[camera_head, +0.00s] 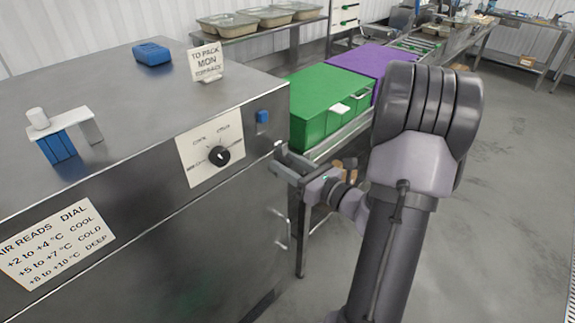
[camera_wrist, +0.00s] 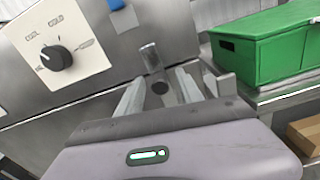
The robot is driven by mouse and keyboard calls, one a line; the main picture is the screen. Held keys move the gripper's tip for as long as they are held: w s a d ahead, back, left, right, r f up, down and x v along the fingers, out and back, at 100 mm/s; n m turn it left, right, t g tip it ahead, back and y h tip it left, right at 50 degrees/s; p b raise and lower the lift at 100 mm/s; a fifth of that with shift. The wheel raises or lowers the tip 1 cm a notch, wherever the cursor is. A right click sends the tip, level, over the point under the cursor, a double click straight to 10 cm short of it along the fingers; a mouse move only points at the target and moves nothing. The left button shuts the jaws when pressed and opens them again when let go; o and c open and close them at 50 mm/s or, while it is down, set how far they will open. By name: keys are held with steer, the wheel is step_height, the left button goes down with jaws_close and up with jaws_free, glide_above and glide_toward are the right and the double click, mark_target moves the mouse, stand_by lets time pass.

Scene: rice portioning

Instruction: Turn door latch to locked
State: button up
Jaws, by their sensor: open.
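The door latch (camera_wrist: 151,58) is a short grey metal lever on the front of the steel cabinet (camera_head: 140,270). In the wrist view it points up and slightly left, with a dark round spot below it. My gripper (camera_wrist: 160,82) is open, its fingers reaching toward the cabinet front on either side of the latch. I cannot tell whether they touch it. In the head view my gripper (camera_head: 287,165) is at the cabinet's right front edge and the latch is mostly hidden there.
A black dial (camera_head: 219,155) on a white plate is left of my gripper; it also shows in the wrist view (camera_wrist: 56,58). A door handle (camera_head: 281,230) is below. A green box (camera_head: 318,100) stands on a bench to the right. Open floor (camera_head: 500,180) lies further right.

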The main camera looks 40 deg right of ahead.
steer(key=shift+c, duration=0.4)
jaws_close()
stand_by(1.1)
